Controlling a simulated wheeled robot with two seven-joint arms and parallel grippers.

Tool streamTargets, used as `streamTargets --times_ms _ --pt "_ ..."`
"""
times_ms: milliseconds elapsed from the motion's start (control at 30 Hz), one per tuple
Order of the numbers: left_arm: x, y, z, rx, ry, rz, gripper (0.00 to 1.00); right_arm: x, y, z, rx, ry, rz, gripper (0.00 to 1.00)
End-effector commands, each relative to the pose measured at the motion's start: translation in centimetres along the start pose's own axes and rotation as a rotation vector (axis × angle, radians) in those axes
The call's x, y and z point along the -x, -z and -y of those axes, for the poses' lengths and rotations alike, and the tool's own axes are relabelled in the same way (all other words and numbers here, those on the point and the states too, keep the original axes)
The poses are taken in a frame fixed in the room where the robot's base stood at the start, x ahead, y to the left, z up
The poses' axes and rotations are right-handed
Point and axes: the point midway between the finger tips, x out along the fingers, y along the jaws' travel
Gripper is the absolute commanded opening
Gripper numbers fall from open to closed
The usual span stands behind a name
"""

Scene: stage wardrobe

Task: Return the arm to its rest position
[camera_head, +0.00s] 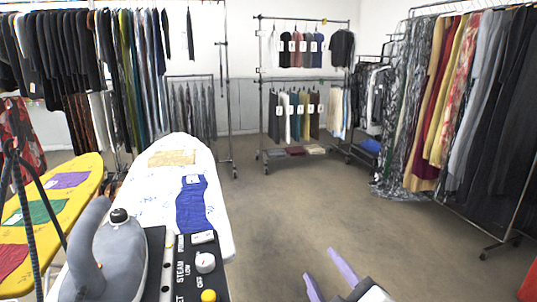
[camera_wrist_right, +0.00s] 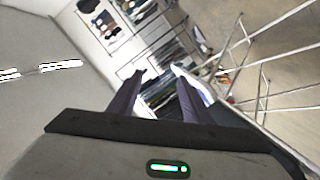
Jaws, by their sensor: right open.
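My right gripper (camera_head: 328,275) shows at the bottom of the head view, right of the white ironing board (camera_head: 215,220). Its two purple-grey fingers are spread apart with nothing between them. In the right wrist view the same gripper (camera_wrist_right: 155,75) shows both fingers apart and empty, with the room tilted behind them. The gripper is over open floor and apart from the board. My left gripper is not in view.
A grey iron (camera_head: 118,255) stands on a control panel at the near left. A blue cloth (camera_head: 192,205) lies on the white board. A yellow board (camera_head: 85,180) is at the left. Clothes racks line the sides and back. The middle floor (camera_head: 310,195) is clear.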

Motion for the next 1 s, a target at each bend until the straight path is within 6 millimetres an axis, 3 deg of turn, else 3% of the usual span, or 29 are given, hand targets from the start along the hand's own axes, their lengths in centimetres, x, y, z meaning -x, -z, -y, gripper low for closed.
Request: streamTargets --times_ms 33,100,200,333,500,767,1000 --pt "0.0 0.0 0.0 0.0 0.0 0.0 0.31 1.4 -3.6 1.8 -0.08 0.062 0.1 0.45" --pt "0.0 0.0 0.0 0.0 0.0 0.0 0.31 3.8 -7.8 4.1 -0.191 0.137 0.235 0.45" --pt "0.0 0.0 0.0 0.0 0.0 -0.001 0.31 7.8 -13.0 7.1 -0.335 0.227 0.424 0.45" --pt "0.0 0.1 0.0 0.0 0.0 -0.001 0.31 12.9 -17.3 9.9 -0.467 0.305 0.621 0.45" --pt "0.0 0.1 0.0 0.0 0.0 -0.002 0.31 18.5 -20.5 12.3 -0.581 0.367 0.817 0.45" --pt "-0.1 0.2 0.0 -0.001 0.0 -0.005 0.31 26.4 -23.3 14.6 -0.699 0.428 1.072 0.45" --pt "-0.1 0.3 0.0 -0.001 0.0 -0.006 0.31 23.2 -24.7 17.6 -0.725 0.411 0.957 0.45"
